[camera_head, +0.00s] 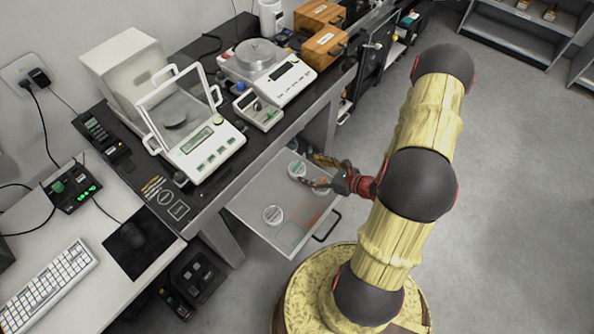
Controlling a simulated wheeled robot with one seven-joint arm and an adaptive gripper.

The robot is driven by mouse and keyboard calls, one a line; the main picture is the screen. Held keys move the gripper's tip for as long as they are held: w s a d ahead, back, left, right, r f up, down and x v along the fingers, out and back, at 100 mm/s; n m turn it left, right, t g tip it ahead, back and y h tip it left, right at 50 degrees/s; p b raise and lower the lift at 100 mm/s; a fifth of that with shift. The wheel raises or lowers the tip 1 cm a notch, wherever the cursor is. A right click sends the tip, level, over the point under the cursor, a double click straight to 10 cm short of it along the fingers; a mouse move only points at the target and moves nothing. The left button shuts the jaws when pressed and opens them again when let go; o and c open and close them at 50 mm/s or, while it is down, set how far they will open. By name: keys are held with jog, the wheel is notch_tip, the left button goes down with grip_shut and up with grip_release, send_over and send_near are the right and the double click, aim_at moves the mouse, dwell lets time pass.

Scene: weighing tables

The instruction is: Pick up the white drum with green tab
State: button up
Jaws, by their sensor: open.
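A round white drum (297,169) with what looks like a green mark sits toward the back of a pulled-out white drawer (256,191). A second round white drum (273,215) lies nearer the drawer's left front, and its marking is too small to read. My gripper (313,171) is open over the drawer's right side, just right of the green-marked drum. Its fingers point left toward that drum. I cannot tell whether a finger touches it. My gripper hides part of the drawer's right side.
The drawer has a black handle (327,226) at its front and faint green and red outlines on its floor. A black bench (240,158) above it bears a glass-shielded balance (206,149), another scale (283,82) and wooden boxes (323,45). Open floor lies to the right.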

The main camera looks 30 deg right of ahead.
aim_at(298, 167)
jog(key=b+x, duration=0.1)
jog(key=x, duration=0.2)
jog(key=a+b+x, duration=0.1)
jog(key=x, duration=0.1)
jog(key=shift+f, duration=0.25)
jog(key=shift+w+a, duration=0.1)
jog(key=shift+w, duration=0.3)
jog(key=shift+c, duration=0.4)
jog(key=c, duration=1.1)
jog(key=shift+c, duration=0.6)
